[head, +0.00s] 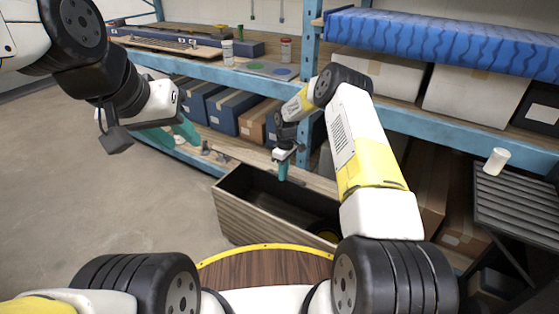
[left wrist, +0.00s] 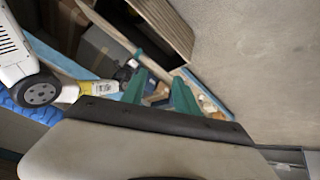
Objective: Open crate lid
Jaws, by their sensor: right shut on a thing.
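The wooden crate (head: 245,218) stands on the floor in front of the shelves, its dark interior showing from above. Its lid (head: 240,152) is raised at the back edge and appears as a pale, nearly edge-on board. My right gripper (head: 283,170) points down at the lid, shut on it; the exact contact is hard to see. The left wrist view also shows the crate (left wrist: 168,25) and the pale lid board (left wrist: 122,40). My left gripper (head: 178,135) is left of the crate, empty, its teal fingers apart in the left wrist view (left wrist: 158,92).
A blue shelf unit (head: 190,70) with boxes runs behind the crate. A blue patterned box (head: 440,42) lies on its upper right shelf. A dark slatted table (head: 515,200) with a white cup (head: 496,161) stands at right. Floor (head: 80,190) at left is clear.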

